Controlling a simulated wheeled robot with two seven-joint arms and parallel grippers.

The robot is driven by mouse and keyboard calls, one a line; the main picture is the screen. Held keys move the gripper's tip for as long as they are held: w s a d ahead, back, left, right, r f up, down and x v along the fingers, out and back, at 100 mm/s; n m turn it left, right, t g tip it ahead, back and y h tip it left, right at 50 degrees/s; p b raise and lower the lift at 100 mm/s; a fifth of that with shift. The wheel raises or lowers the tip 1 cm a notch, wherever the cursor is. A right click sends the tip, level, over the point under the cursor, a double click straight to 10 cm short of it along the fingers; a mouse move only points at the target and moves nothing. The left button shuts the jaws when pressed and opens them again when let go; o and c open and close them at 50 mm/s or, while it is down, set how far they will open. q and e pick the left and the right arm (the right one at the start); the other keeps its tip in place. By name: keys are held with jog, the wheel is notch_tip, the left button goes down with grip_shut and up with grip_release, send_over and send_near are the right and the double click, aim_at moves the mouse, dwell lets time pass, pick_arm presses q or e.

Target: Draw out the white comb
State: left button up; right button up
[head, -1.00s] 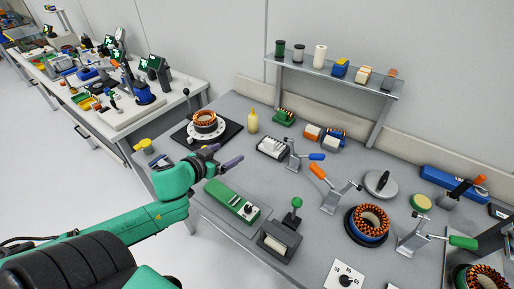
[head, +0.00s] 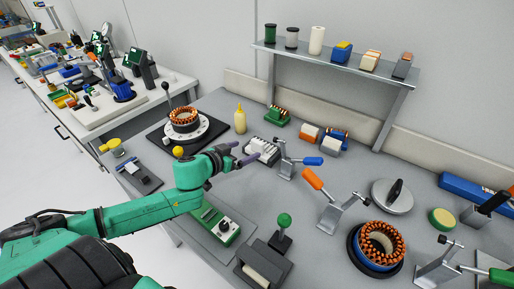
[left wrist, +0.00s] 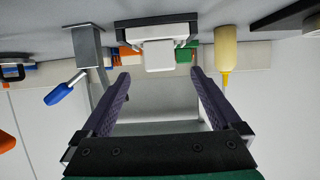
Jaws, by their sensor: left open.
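The white comb (head: 262,147) sits in a dark holder (head: 251,153) on the grey bench. Its ribbed top shows in the head view, partly behind my gripper. In the left wrist view, which looks upside down, the white comb (left wrist: 159,56) is a pale block between dark holder walls, straight ahead. My left gripper (head: 246,152) is open and empty, its purple fingers reaching to the near side of the holder. In the left wrist view the two fingers (left wrist: 160,74) stand either side of the comb, apart from it. My right gripper is not in view.
A toggle clamp with a blue handle (head: 313,161) stands close right of the holder. A yellow bottle (head: 240,119) stands to its left, and a green block (head: 278,115) behind. A round fixture with a copper-wound ring (head: 184,119) is further left.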

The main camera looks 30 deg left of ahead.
aim_at(256, 146)
pick_arm(q)
jog(key=x, duration=0.9)
jog(key=shift+w+p, duration=0.15)
jog(key=shift+p, duration=0.2)
grip_shut()
jog(key=shift+s+a+r+p, duration=0.1)
jog(key=shift+s+a+p, duration=0.15)
jog(key=shift+s, duration=1.15)
jog(key=shift+s+a+p, duration=0.15)
jog(key=shift+s+p, duration=0.2)
jog(key=shift+s, duration=1.05)
jog(key=shift+s+a+r+p, duration=0.1)
jog(key=shift+s+a+p, duration=0.15)
jog(key=shift+s, duration=1.1)
jog(key=shift+f, duration=0.1)
jog(key=shift+s, duration=0.15)
jog(key=s+p, duration=0.2)
jog(key=s, duration=0.1)
jog(key=s+p, duration=0.1)
jog(key=s, duration=0.1)
jog(key=shift+a, duration=0.3)
jog(key=shift+s+p, duration=0.35)
jog(key=shift+s, duration=0.05)
jog(key=shift+a, duration=0.1)
